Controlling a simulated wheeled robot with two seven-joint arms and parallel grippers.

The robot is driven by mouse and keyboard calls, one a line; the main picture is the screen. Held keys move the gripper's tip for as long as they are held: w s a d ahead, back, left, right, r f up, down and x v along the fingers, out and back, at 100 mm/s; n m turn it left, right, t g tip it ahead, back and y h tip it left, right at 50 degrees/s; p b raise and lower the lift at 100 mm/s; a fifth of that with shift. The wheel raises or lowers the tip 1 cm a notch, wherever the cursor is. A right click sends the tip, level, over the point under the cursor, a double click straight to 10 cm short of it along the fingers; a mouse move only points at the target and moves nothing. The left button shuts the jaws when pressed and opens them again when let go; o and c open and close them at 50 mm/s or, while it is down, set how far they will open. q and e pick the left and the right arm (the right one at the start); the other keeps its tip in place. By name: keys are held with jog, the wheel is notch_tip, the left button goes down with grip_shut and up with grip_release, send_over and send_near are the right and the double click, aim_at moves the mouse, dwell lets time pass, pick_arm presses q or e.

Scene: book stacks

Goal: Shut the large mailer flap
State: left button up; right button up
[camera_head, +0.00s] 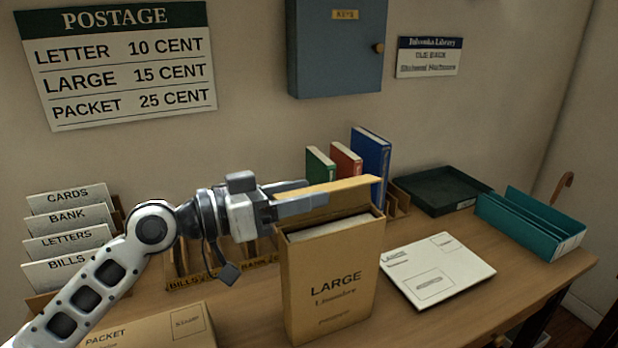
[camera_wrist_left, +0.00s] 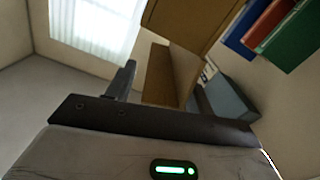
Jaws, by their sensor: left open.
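The large mailer (camera_head: 330,290) is a tan cardboard box marked LARGE, standing upright on the desk with its top open and pale contents showing inside. Its flap (camera_head: 352,184) is raised above the opening and shows as a thin, slightly tilted strip. My left gripper (camera_head: 316,191) is open at the flap's left part, its fingers above the mailer's mouth. I cannot tell whether they touch the flap. In the left wrist view, tan cardboard (camera_wrist_left: 182,22) shows beyond a dark finger (camera_wrist_left: 124,80). My right gripper is out of view.
A flat white mailer (camera_head: 437,270) lies right of the box. A teal folder (camera_head: 530,225) and dark tray (camera_head: 440,190) are farther right. Upright books (camera_head: 370,165) stand behind. A packet mailer (camera_head: 150,325) lies front left, with labelled sorter cards (camera_head: 65,220) behind it.

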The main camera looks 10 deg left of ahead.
pick_arm(q)
jog(key=shift+x, duration=0.85)
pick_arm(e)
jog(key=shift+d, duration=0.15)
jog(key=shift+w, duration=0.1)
pick_arm(q)
jog(key=c, duration=0.9)
jog(key=shift+f, duration=0.1)
